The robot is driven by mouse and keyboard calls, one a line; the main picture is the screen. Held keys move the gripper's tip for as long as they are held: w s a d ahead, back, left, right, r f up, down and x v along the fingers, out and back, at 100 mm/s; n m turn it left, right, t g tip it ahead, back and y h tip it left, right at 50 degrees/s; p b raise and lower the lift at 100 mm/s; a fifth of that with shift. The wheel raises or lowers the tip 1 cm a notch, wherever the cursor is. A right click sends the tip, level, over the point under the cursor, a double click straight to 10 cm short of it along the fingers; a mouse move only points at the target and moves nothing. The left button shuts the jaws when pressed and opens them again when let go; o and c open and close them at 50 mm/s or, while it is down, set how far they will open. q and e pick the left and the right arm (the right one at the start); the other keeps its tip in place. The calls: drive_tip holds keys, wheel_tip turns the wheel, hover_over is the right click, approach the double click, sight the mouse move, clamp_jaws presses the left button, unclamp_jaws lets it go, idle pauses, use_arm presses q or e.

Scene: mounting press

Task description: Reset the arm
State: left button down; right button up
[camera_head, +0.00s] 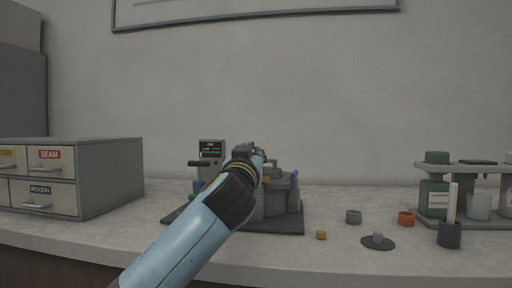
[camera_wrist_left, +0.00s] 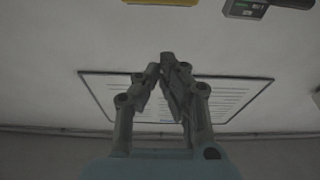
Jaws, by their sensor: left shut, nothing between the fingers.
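My left arm reaches in from the bottom of the head view, and my left gripper (camera_head: 258,155) is at its far end, in front of the grey mounting press (camera_head: 277,207). Much of the press is hidden behind the arm. In the left wrist view my left gripper (camera_wrist_left: 165,60) has its fingertips together with nothing between them. Behind the fingers, that view shows a pale wall and a framed board (camera_wrist_left: 240,92). My right gripper is in neither view.
A grey drawer cabinet (camera_head: 108,172) stands at left. Small grey (camera_head: 353,217), orange (camera_head: 406,218) and yellow (camera_head: 321,235) pieces and a dark disc (camera_head: 378,243) lie right of the press. A rack (camera_head: 470,168) with bottles and a dark cup (camera_head: 450,235) stand far right.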

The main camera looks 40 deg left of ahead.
use_arm(q)
drive_tip(key=shift+s+d+f, duration=0.2)
drive_tip(key=shift+s+d, duration=0.05)
drive_tip(key=shift+s, duration=0.25)
